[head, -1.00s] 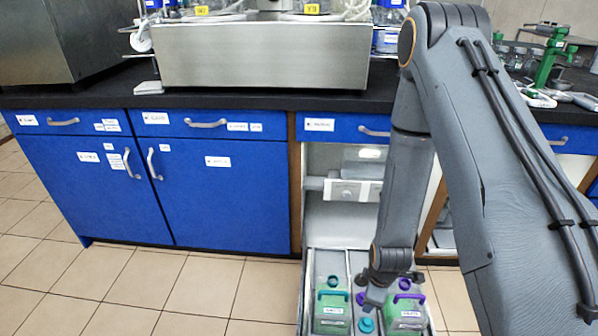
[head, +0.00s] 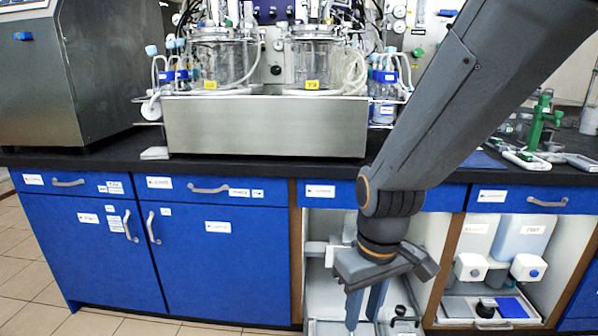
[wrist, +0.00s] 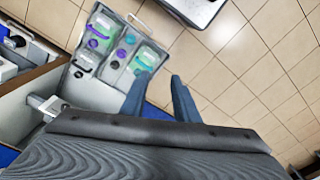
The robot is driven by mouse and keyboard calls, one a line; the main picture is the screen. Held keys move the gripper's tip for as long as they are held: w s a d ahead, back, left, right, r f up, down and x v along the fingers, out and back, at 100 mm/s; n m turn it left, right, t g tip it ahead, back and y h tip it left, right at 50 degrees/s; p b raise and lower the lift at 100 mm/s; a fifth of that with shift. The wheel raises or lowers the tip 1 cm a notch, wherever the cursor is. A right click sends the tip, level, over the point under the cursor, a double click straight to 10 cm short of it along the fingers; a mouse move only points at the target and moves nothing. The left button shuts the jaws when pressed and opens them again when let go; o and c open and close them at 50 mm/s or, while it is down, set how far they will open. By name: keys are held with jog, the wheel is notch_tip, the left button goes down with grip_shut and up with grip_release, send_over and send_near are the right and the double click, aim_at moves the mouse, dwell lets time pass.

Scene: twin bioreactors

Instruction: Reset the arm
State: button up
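My gripper (head: 364,308) points down in front of the open cabinet bay below the bench. In the wrist view my gripper (wrist: 158,82) has its two fingers apart with floor tile between them, and it holds nothing. A pull-out tray (wrist: 73,82) lies ahead of the fingers, apart from them. In it are a green container with purple handle (wrist: 98,36) and a green container with teal handle (wrist: 147,60), with loose-looking round caps between them. In the head view these containers are mostly out of frame or hidden behind my gripper.
The black bench (head: 90,157) carries a steel-fronted bioreactor unit (head: 265,127) and a green stand (head: 540,122). Blue cabinet doors (head: 90,250) are shut at left. White jugs (head: 525,237) stand in the right bay.

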jog(key=s+r+m, duration=0.2)
jog(key=s+r, duration=0.5)
jog(key=d+r+m+p, duration=0.3)
jog(key=d+r+p, duration=0.4)
jog(key=p, duration=0.9)
jog(key=shift+d+r, duration=0.35)
jog(key=shift+r, duration=0.15)
